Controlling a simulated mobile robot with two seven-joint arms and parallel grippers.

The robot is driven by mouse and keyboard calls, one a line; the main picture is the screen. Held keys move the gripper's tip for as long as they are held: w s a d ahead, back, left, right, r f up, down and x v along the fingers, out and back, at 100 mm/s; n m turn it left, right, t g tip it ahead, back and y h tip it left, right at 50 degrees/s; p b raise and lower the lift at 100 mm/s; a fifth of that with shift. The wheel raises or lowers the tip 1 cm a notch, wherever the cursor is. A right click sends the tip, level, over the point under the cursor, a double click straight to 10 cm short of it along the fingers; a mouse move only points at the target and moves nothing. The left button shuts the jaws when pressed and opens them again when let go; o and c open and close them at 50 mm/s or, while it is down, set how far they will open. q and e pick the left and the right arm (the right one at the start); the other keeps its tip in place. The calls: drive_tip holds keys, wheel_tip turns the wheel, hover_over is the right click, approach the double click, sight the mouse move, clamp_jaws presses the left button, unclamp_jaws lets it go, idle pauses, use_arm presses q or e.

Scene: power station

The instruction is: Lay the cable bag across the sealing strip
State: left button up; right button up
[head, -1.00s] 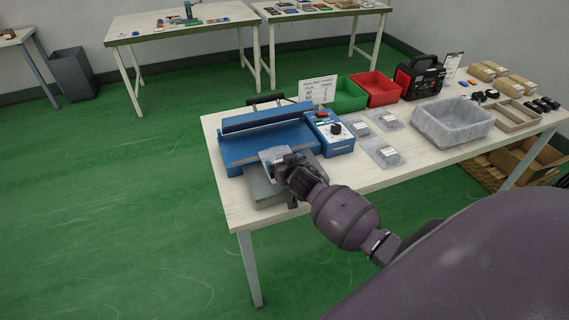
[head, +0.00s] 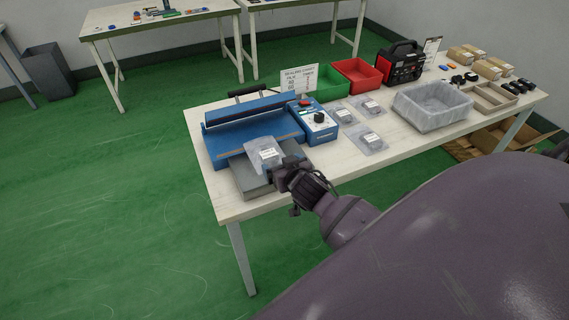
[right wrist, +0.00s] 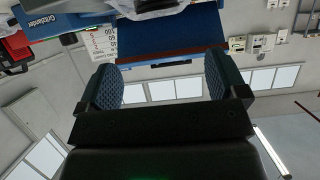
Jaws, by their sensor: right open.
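The cable bag (head: 264,152), clear with a white label, lies at the front of the blue sealer (head: 225,143), over its front edge and the grey plate (head: 246,183). The raised dark bar of the sealer is behind the bag. My right gripper (head: 285,172) is open at the bag's near right side, close to it; I cannot tell whether they touch. In the right wrist view its two fingers (right wrist: 167,85) stand wide apart with nothing between them. A brown strip (right wrist: 172,55) runs along a blue part beyond them. My left gripper is out of view.
The control box (head: 314,122) adjoins the sealer. Several more bags (head: 366,140) lie to its right, before a clear bin (head: 432,108). Green (head: 327,83) and red (head: 363,75) trays and a sign (head: 299,79) stand behind. The table's front left corner is bare.

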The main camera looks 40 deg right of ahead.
drive_tip(key=s+a+f+n+y, duration=0.1)
drive_tip(key=s+a+f, duration=0.3)
drive_tip(key=s, duration=0.5)
drive_tip(key=s+a+f+n+g+y, duration=0.1)
drive_tip(key=s+a+f, duration=0.3)
drive_tip(key=s, duration=0.6)
drive_tip(key=shift+s+f+n+y, duration=0.25)
drive_tip(key=shift+n+y, duration=0.15)
drive_tip(key=shift+n, duration=0.4)
